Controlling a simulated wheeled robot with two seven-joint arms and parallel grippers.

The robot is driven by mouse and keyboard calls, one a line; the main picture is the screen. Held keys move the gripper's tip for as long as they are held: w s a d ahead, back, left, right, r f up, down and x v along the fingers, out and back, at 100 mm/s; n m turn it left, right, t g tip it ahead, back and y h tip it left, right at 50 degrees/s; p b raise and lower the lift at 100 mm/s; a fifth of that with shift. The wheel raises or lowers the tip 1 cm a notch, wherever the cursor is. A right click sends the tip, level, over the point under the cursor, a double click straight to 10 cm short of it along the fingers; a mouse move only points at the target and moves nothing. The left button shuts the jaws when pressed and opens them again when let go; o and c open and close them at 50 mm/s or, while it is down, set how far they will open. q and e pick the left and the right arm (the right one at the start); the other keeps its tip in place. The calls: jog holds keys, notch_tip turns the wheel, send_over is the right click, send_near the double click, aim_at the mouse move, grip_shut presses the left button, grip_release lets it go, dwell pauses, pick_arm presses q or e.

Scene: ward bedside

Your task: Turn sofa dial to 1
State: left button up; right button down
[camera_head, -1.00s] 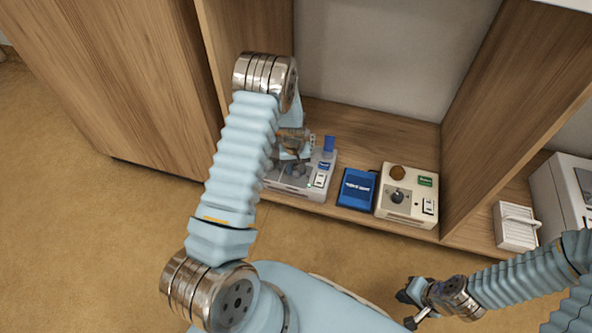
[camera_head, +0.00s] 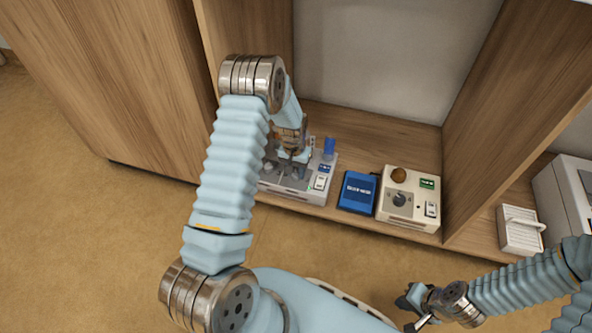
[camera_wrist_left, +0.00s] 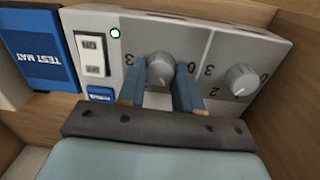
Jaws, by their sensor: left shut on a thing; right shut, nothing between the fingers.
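A grey control box (camera_head: 291,191) stands at the left of the shelf. In the left wrist view the box (camera_wrist_left: 205,50) shows two dials, a rocker switch and a lit green lamp. My left gripper (camera_head: 290,160) is at the box. In the left wrist view its blue fingers (camera_wrist_left: 161,92) are shut on the nearer dial (camera_wrist_left: 160,72), one on each side. The second dial (camera_wrist_left: 238,82) is free, to the right in that view, with digits around it. I cannot read which dial is named sofa. My right gripper (camera_head: 412,313) is shut and empty, low at the right.
A blue test mat (camera_head: 358,190) lies beside the box. A cream box (camera_head: 411,220) with one dial and a switch stands right of it. Wooden side walls (camera_head: 515,95) bound the shelf. A white slatted block (camera_head: 519,230) stands further right.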

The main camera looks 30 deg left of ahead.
pick_arm(q)
jog(key=o, duration=1)
jog(key=shift+o, duration=0.2)
notch_tip(320, 180, up, 14)
jog(key=p, duration=0.2)
jog(key=shift+a, duration=0.3)
jog(key=shift+s+f, duration=0.1)
jog(key=shift+f, duration=0.05)
jog(key=s+d+f+h+p, duration=0.1)
jog(key=s+d+f+p, duration=0.1)
jog(key=s+d+f, duration=0.3)
jog(key=s+d+f+h+p, duration=0.1)
jog(key=s+d+f+p, duration=0.1)
jog(key=s+d, duration=0.35)
jog(key=s+d+h+p, duration=0.1)
jog(key=s+d+p, duration=0.1)
jog(key=s+d, duration=0.9)
jog(key=shift+s+f+t+p, duration=0.15)
jog(key=shift+t+p, duration=0.15)
jog(key=shift+p, duration=0.1)
